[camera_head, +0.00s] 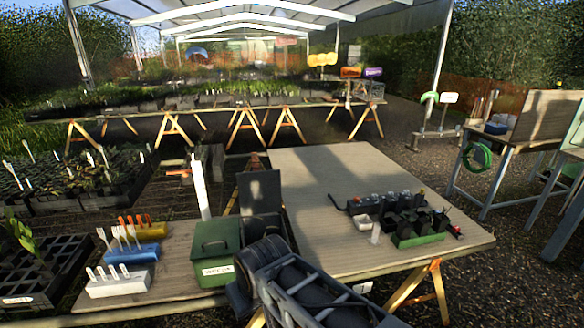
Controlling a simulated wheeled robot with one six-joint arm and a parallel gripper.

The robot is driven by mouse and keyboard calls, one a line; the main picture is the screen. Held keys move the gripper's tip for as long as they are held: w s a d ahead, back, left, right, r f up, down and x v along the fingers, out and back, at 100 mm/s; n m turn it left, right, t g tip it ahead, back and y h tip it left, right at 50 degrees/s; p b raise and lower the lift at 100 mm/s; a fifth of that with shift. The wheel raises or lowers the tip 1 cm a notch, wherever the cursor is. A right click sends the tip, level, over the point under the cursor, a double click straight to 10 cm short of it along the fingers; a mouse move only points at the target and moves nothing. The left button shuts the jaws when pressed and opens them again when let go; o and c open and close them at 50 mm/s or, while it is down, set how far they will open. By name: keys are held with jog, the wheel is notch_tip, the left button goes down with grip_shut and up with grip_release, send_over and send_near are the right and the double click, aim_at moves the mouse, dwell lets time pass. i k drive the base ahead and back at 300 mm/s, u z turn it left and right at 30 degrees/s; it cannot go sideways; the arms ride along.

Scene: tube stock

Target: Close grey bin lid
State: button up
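The grey bin (264,226) is a dark box on the near table, just right of the green bin. Its lid (260,191) stands upright at the back, so the bin is open. My arm covers the bin's front and lower part, and its inside is hidden. My gripper (250,279) is at the end of the arm, low in front of the grey bin and beside the green bin's right side. Its fingertips are dark and partly hidden, so I cannot see whether they are open or shut, or whether they touch the bin.
A green bin (216,262) with its lid down stands close on the left. A green tray with black pots (418,238) is on the right. The wooden tabletop (320,180) behind is mostly clear.

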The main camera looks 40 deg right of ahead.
aim_at(260, 192)
jog(key=z, duration=0.45)
jog(key=i, duration=1)
jog(key=u, duration=0.05)
